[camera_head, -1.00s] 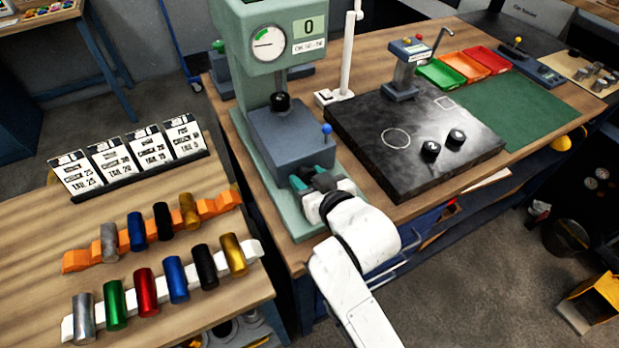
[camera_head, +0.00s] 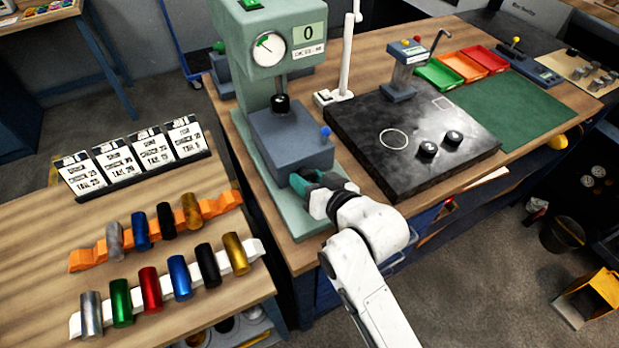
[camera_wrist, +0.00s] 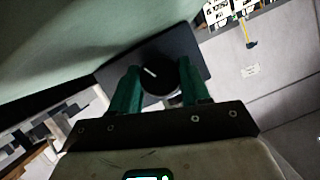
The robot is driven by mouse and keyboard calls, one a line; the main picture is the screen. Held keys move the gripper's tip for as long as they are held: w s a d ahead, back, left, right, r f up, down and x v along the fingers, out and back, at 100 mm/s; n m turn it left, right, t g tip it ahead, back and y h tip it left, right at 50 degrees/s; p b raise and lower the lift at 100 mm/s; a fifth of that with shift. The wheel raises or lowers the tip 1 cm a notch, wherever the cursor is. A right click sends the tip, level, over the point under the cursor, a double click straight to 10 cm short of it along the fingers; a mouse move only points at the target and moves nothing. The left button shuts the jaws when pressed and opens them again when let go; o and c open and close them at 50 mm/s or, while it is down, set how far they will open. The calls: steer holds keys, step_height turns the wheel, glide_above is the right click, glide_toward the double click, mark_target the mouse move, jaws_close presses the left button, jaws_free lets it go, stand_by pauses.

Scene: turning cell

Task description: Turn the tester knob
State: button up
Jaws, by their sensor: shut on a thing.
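The tester (camera_head: 300,137) is a green-grey press-like machine with a round dial (camera_head: 267,49), a display reading 0 and a dark block above its base. In the wrist view the black round knob (camera_wrist: 160,77) with a white mark sits on a dark plate (camera_wrist: 192,52). The white mark points to the upper left. My gripper (camera_wrist: 160,88) has its green fingers on both sides of the knob, shut on it. In the head view my gripper (camera_head: 312,182) is at the front of the tester base and hides the knob.
A black stone plate (camera_head: 400,165) with two black pucks lies to the right of the tester.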

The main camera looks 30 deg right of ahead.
steer(key=o, duration=1)
steer(key=shift+s, duration=0.1)
steer(key=b+v, duration=0.1)
steer(key=v, duration=0.9)
steer(key=shift+s+d+r+b, duration=0.1)
steer(key=shift+s+r+b, duration=0.05)
steer(key=shift+s+b, duration=0.2)
